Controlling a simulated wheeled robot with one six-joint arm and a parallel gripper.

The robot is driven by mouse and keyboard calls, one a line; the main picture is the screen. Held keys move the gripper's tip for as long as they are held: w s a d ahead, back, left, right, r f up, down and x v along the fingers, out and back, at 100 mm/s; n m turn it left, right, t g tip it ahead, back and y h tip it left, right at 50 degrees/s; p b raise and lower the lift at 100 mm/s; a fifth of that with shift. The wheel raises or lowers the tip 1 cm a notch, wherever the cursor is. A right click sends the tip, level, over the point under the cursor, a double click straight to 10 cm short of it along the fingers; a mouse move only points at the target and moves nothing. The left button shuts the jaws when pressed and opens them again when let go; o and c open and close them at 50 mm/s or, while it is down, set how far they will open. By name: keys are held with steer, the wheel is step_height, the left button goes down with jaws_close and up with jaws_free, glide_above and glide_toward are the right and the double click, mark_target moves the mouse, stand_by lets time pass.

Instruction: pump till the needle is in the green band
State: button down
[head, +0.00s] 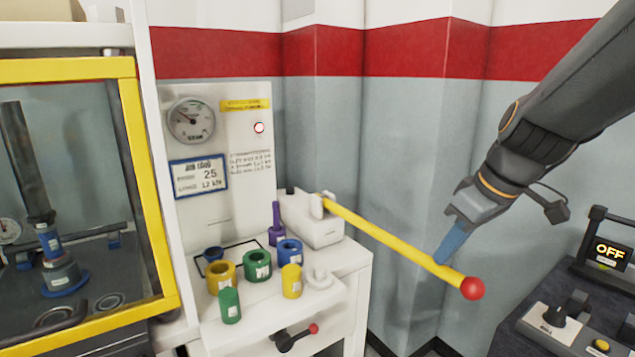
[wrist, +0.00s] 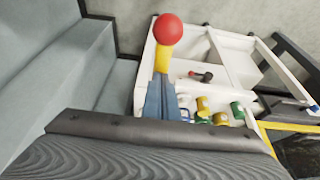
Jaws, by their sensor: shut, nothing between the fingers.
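The pump lever is a long yellow bar (head: 385,236) with a red ball (head: 472,288) at its end, sloping down to the right from a white pump block (head: 312,222). My gripper (head: 440,258) is shut with its blue fingers at the bar near the ball; I cannot tell whether they touch it. In the wrist view the fingers (wrist: 160,100) lie over the yellow bar, with the red ball (wrist: 168,29) beyond. The round gauge (head: 190,121) is on the white back panel. Its dark needle seems to point to the upper left; a green band is too small to make out.
Several coloured rings and cylinders, among them a green ring (head: 257,265), stand on the white bench (head: 345,262). A small red-knobbed lever (head: 297,337) is on its front. A yellow-framed enclosure (head: 155,215) stands left. A control box reading OFF (head: 609,253) is at right.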

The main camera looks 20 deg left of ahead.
steer(key=shift+f+b, duration=0.9)
steer(key=shift+f, duration=0.6)
steer(key=shift+d+f+b, duration=0.1)
steer(key=shift+f+b, duration=0.55)
steer(key=shift+f, duration=0.15)
steer(key=shift+s+f, duration=0.1)
steer(key=shift+f, duration=0.25)
steer(key=shift+f+b, duration=0.25)
steer(key=shift+b, duration=0.2)
step_height(320, 180, up, 13)
steer(key=p, duration=1)
step_height(320, 180, up, 8)
steer(key=f+p, duration=0.1)
steer(key=p, duration=0.3)
glide_above(444, 266)
steer(key=s+d, duration=0.2)
steer(key=d, duration=0.1)
steer(key=shift+s+r, duration=0.15)
steer(key=shift+r, duration=0.05)
